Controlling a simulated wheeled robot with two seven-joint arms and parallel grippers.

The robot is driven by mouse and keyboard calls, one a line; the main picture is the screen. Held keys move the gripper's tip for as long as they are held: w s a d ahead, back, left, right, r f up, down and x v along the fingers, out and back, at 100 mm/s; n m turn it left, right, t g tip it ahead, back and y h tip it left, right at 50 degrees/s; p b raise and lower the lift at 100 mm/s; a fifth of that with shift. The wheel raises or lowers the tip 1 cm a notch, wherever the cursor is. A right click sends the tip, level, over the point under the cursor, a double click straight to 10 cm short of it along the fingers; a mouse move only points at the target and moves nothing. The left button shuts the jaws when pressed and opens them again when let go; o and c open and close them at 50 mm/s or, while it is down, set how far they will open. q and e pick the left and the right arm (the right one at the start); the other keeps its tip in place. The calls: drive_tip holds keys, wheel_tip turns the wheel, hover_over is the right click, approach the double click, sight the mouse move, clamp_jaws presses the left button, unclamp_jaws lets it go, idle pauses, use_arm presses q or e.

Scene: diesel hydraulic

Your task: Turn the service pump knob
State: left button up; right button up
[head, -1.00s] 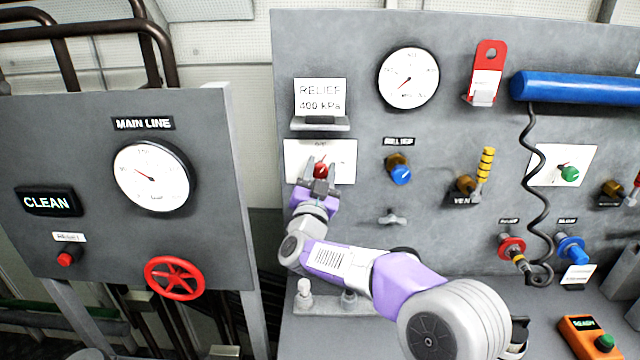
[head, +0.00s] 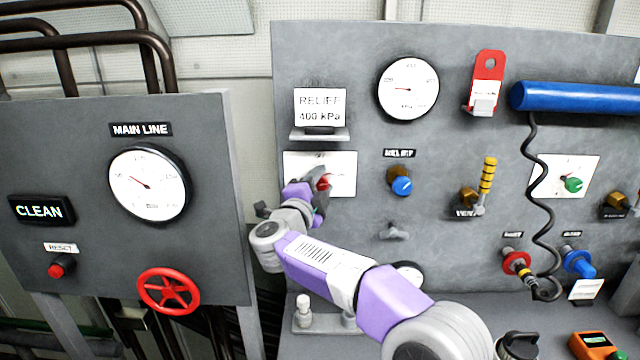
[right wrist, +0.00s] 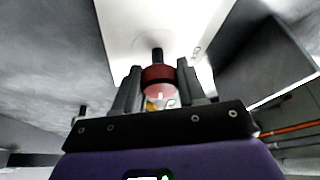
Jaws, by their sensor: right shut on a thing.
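A red knob (head: 324,182) sits on a white plate (head: 343,172) on the large grey panel, below the "RELIEF 400 kPa" card. Its lettering is too small to read. My right gripper (head: 319,190) is shut on this red knob, with its wrist turned to the left of it. In the right wrist view the two dark fingers (right wrist: 159,84) stand on either side of the red knob (right wrist: 158,75), whose dark shaft meets the white plate (right wrist: 175,25). My left gripper is not in view.
A round gauge (head: 408,88) is above right of the knob. A blue-and-brass valve knob (head: 401,185) is close on the right, with a small grey tap (head: 392,232) below it. The relief card's shelf (head: 320,134) juts out just above. The main line panel (head: 80,240) stands at left.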

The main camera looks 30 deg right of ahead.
drive_tip(key=shift+r+m, duration=0.1)
drive_tip(key=shift+m, duration=0.6)
drive_tip(key=shift+g, duration=0.3)
drive_tip(key=o, duration=1)
drive_tip(key=shift+o, duration=0.2)
